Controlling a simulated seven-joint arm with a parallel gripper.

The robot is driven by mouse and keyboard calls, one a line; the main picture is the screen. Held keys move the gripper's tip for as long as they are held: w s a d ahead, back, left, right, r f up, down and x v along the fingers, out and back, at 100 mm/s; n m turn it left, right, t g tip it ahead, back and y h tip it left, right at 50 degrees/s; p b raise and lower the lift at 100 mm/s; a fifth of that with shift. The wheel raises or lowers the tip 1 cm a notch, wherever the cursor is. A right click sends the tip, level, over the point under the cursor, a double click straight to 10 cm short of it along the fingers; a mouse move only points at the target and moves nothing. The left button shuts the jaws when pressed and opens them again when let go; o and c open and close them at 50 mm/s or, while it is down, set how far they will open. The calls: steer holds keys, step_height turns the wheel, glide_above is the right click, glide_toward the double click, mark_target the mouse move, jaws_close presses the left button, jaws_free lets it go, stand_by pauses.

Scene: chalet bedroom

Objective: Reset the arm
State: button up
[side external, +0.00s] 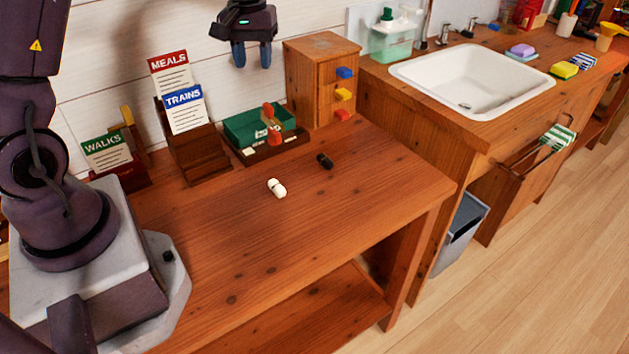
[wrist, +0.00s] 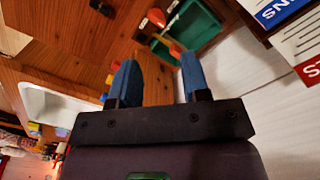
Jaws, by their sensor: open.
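My gripper (side external: 252,50) hangs high in front of the white plank wall, above the back of the wooden desk (side external: 330,210). Its blue fingers point down in the side view. In the wrist view my gripper (wrist: 157,80) shows its two blue fingers apart, with nothing between them. It is clear of everything on the desk.
A green tray (side external: 245,125), card holders (side external: 190,150) and a small drawer cabinet (side external: 315,90) stand along the desk's back. The desk's front is clear. A sink (side external: 470,80) is at right.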

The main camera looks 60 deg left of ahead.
steer(key=s+d+r+m+t, duration=0.2)
steer(key=s+d+r+m, duration=0.2)
steer(key=s+d, duration=0.5)
steer(key=s+d+r+m+t, duration=0.3)
steer(key=s+d+r+m, duration=0.2)
steer(key=s+d+r, duration=0.2)
steer(key=shift+s+d+r+m+t, duration=0.3)
steer(key=shift+s+d+r, duration=0.05)
steer(key=shift+s+d, duration=0.85)
steer(key=shift+a, duration=0.15)
stand_by(0.6)
